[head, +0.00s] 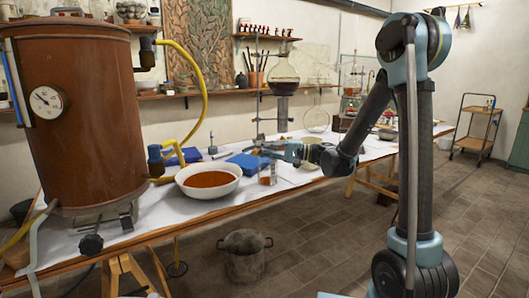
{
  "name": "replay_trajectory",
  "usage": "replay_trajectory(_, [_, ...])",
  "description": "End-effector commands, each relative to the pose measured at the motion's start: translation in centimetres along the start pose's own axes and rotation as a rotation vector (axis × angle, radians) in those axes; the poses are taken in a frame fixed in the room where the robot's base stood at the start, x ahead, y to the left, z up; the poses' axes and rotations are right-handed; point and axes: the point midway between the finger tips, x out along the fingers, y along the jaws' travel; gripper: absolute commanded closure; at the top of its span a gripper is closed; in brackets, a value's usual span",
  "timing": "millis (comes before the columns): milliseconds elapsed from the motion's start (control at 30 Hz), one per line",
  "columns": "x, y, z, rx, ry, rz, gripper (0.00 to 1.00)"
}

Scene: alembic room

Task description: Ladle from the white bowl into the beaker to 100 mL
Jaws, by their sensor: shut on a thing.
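The white bowl (233,186) stands on the white-covered table and holds orange-red liquid. The beaker (267,175), small and clear, stands to the right of the bowl near the table's front edge. Its marks and liquid level are too small to read. My gripper (291,151) is above and to the right of the beaker, shut on what appears to be the ladle (238,152). Its thin handle seems to stretch left toward the bowl's far side. The ladle's cup is too small to make out, so I cannot tell whether it holds liquid.
A large copper boiler (78,115) with a gauge and yellow hoses stands left of the bowl. Blue cloths (247,163) lie behind the bowl and beaker. A flask on a stand (283,75) rises behind my gripper. A metal pot (244,258) sits on the floor below the table.

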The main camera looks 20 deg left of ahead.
Motion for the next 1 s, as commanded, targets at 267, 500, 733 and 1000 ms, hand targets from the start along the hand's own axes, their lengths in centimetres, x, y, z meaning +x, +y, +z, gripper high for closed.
replay_trajectory(267, [0.6, -0.4, 0.0, 0.021, -0.002, 0.165, 1.0])
replay_trajectory(500, [1.1, -0.7, -0.1, 0.04, -0.002, 0.314, 1.0])
replay_trajectory(733, [1.6, -0.9, -0.1, 0.057, -0.002, 0.464, 1.0])
replay_trajectory(1000, [2.2, -1.2, -0.2, 0.082, -0.003, 0.652, 1.0])
